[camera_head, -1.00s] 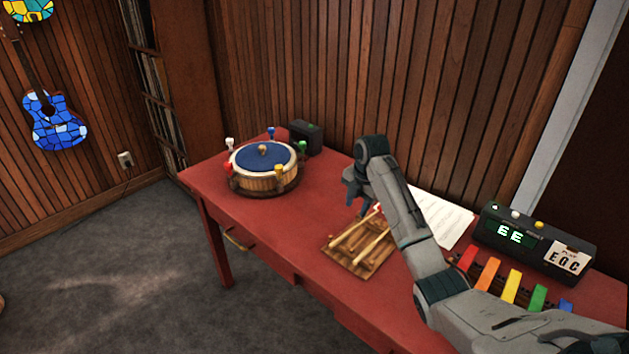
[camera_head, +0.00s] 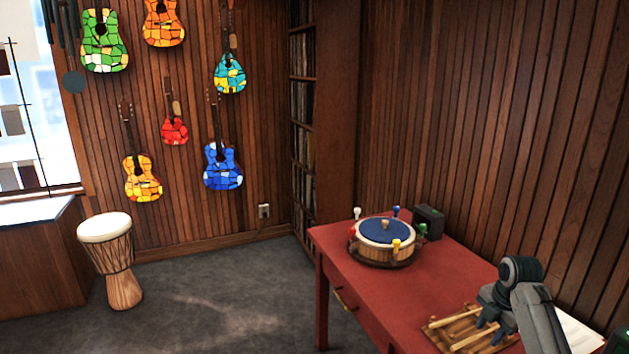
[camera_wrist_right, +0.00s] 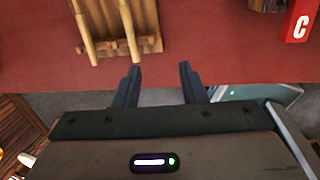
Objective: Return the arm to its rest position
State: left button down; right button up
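My right arm comes in at the lower right of the head view. Its gripper (camera_head: 487,322) appears over the wooden mallet rack (camera_head: 432,334) on the red table (camera_head: 385,293). In the right wrist view the two dark fingers (camera_wrist_right: 160,84) are apart with nothing between them. They point at the table's edge, and the rack with its mallets (camera_wrist_right: 112,38) lies just beyond the left finger. My left arm and gripper are not in view.
A round drum with coloured pegs (camera_head: 384,243) and a dark box (camera_head: 429,222) stand on the table. A red block marked C (camera_wrist_right: 297,20) sits at the right in the wrist view. A djembe (camera_head: 118,262) stands on the open floor; ukuleles hang behind.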

jog(key=s+a+f+m, duration=0.2)
jog(key=s+f, duration=0.1)
jog(key=s, duration=0.1)
jog(key=s+a+f+m, duration=0.2)
jog(key=s+a+f, duration=0.1)
jog(key=s+f, duration=0.1)
jog(key=s+a+f+m, duration=0.2)
jog(key=s+f, duration=0.2)
jog(key=s, duration=0.1)
jog(key=shift+s+a+f+m+h, duration=0.1)
jog(key=shift+s+a+m+h, duration=0.1)
jog(key=shift+s+m+h, duration=0.15)
jog(key=s+a+m+t, duration=0.1)
jog(key=s+a+m, duration=0.3)
jog(key=s, duration=0.5)
jog(key=s+a+r+m, duration=0.1)
jog(key=s+a+m, duration=0.1)
jog(key=s+m, duration=0.6)
jog(key=s+a+m+t, duration=0.1)
jog(key=s+a+m, duration=0.1)
jog(key=s, duration=0.9)
notch_tip(320, 180, down, 28)
jog(key=d+g, duration=0.1)
jog(key=d, duration=0.1)
jog(key=s+d+f+g, duration=0.1)
jog(key=s+f, duration=1.7)
jog(key=f, duration=0.3)
jog(key=shift+s+d+f+m+g, duration=0.15)
jog(key=shift+s+d+m+g, duration=0.15)
jog(key=shift+m, duration=0.05)
